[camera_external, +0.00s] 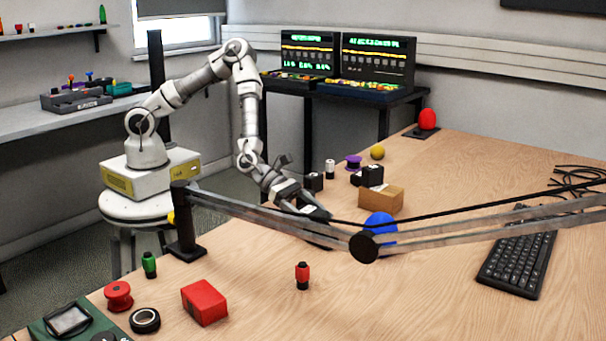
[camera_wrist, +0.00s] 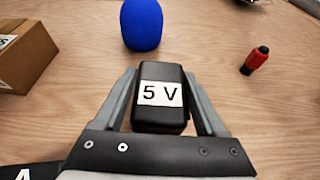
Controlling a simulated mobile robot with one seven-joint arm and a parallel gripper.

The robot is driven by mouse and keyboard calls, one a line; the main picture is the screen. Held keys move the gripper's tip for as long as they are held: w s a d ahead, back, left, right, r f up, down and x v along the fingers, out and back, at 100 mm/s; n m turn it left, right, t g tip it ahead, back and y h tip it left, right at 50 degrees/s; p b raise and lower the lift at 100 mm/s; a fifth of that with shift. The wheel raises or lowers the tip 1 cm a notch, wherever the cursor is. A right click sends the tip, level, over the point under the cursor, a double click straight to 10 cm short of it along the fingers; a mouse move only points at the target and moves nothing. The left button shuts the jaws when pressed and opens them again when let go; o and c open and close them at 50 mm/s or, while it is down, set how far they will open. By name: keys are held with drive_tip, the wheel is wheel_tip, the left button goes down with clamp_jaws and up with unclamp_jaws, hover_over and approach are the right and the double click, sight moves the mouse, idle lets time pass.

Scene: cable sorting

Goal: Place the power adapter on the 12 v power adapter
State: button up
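A black power adapter with a white "5 V" label (camera_wrist: 163,120) sits between the two fingers of my gripper (camera_wrist: 161,73) in the wrist view. Both fingertips appear to touch its sides, so my gripper looks shut on it. Whether it is lifted off the table is unclear. In the external view my gripper (camera_external: 318,222) is low over the table, partly hidden behind the lamp arm. Black boxes (camera_external: 373,175) stand behind the cardboard box, and another black box (camera_external: 314,182) is beside my wrist. No 12 V label can be read.
A blue ball-like object (camera_external: 381,225) and a cardboard box (camera_external: 381,199) are close to my gripper. A lamp arm (camera_external: 470,222) crosses the table in front. A red and black piece (camera_external: 302,276), a red box (camera_external: 204,302) and a keyboard (camera_external: 516,263) lie around clear wood.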

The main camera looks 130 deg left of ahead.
drive_tip(key=shift+o, duration=1.3)
drive_tip(key=shift+r, duration=0.1)
